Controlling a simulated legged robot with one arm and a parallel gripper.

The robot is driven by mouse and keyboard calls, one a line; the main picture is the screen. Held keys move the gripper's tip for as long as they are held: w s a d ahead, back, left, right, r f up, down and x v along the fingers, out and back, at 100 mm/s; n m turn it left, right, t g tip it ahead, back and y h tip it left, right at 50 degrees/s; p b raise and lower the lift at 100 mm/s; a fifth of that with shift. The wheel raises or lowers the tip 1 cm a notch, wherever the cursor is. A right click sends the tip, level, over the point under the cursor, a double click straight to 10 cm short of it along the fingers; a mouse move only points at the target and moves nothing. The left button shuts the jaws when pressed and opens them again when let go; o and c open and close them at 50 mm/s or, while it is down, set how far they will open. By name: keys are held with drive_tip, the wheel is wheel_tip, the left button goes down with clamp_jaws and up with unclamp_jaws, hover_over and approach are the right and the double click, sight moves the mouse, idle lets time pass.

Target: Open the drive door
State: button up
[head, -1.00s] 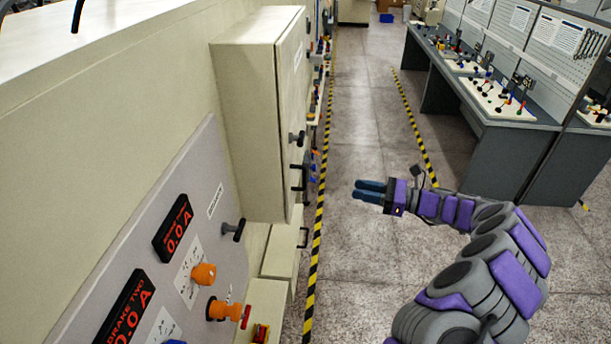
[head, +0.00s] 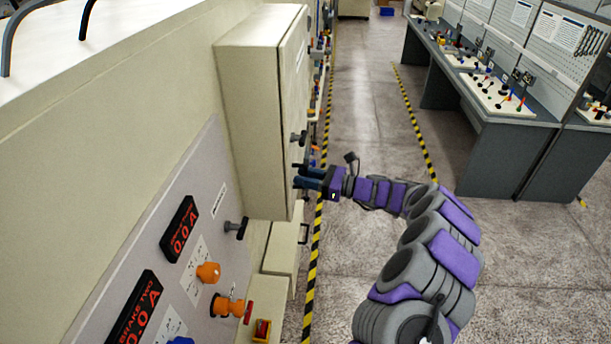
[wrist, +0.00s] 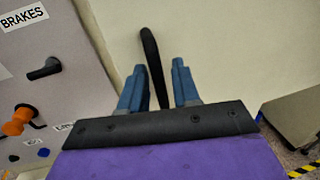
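The door (head: 292,95) is the narrow face of a beige wall box (head: 250,110), seen at a steep angle in the head view. It looks shut. A black turn knob (head: 298,138) sits on it. Below the knob, my gripper (head: 304,176) with blue fingers is at the door handle, which it mostly hides. In the wrist view the black bar handle (wrist: 150,48) stands between the two fingers of my gripper (wrist: 157,72). The fingers are apart, with a gap on the right side of the handle; contact on the left side is unclear.
A grey brakes panel (head: 190,300) with red displays, orange knobs and a black lever (head: 236,228) is at near left. Lower beige boxes (head: 283,247) stand below the door. The aisle floor (head: 370,110) is clear; benches (head: 500,150) line the right.

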drive_tip(key=shift+a, duration=0.1)
drive_tip(key=shift+c, duration=0.2)
clamp_jaws()
idle(0.4)
